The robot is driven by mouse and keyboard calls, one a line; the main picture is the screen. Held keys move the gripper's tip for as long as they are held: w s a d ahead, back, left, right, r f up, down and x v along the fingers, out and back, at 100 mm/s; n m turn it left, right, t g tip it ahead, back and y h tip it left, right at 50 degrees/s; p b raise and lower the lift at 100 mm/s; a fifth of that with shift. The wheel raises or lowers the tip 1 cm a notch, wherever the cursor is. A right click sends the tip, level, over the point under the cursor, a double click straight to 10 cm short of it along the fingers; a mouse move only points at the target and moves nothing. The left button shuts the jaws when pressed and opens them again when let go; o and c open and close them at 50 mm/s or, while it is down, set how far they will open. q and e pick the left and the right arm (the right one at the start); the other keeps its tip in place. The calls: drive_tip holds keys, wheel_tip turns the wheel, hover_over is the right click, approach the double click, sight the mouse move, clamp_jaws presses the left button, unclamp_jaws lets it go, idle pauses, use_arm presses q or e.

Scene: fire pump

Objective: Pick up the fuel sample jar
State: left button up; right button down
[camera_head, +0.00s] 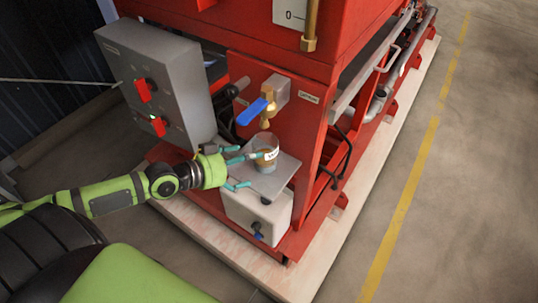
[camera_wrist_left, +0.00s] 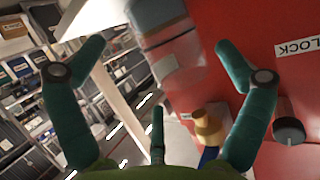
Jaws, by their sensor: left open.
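The fuel sample jar (camera_head: 265,152) is a clear cup with brownish contents and a white label. It stands upright on a small grey shelf (camera_head: 285,172), below the brass tap with a blue lever (camera_head: 252,111). My left gripper (camera_head: 246,170) reaches in from the left with teal fingers spread, close beside the jar. In the left wrist view, the jar (camera_wrist_left: 172,55) appears tilted and lies between the open fingers (camera_wrist_left: 160,48). Whether a finger touches it cannot be told. My right gripper is not in view.
A grey control box (camera_head: 165,80) with red switches stands left of the shelf. A light box with a small valve (camera_head: 258,215) sits under the shelf. The red pump frame (camera_head: 300,125) rises behind. The floor to the right, with its yellow line (camera_head: 402,205), is clear.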

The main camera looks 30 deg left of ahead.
sight(265, 157)
use_arm(q)
drive_tip(key=x, duration=0.1)
drive_tip(key=p+x, duration=0.1)
drive_tip(key=x, duration=0.3)
drive_tip(key=shift+d+r, duration=0.15)
drive_tip(key=shift+r, duration=0.25)
drive_tip(key=shift+w+d+f, duration=0.25)
drive_tip(key=shift+w+f, duration=0.05)
drive_tip(key=shift+w, duration=0.1)
drive_tip(key=shift+r, duration=0.1)
drive_tip(key=c, duration=1.2)
